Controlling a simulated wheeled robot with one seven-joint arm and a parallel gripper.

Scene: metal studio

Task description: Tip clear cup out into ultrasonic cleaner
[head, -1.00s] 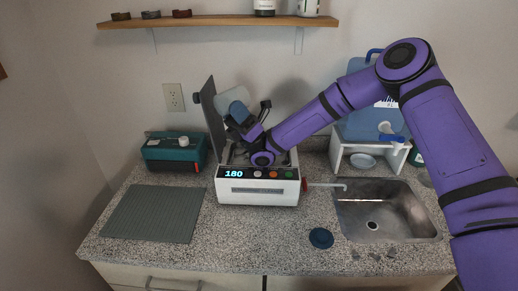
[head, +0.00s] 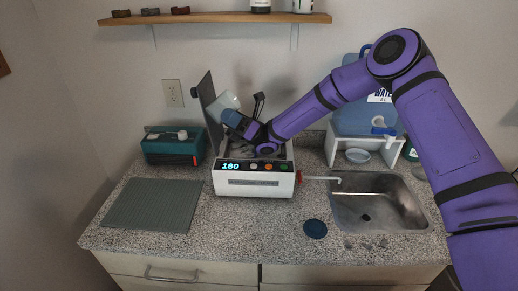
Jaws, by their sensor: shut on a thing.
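The ultrasonic cleaner (head: 254,188) is a white box with a lit display reading 180 and several buttons. Its dark lid (head: 210,100) stands raised at the left. My gripper (head: 236,117) is above the cleaner's opening and shut on the clear cup (head: 225,104). The cup is pale and tilted, its upper end pointing up and left, close to the lid. My arm hides much of the cleaner's opening, so I cannot see inside it or what the cup holds.
A teal device (head: 174,146) and a grey ribbed mat (head: 152,205) are on the left. A sink (head: 378,205), a dark blue round piece (head: 315,229) and a white stand (head: 366,147) with a blue water jug (head: 350,122) are on the right. A wooden shelf (head: 215,20) hangs above.

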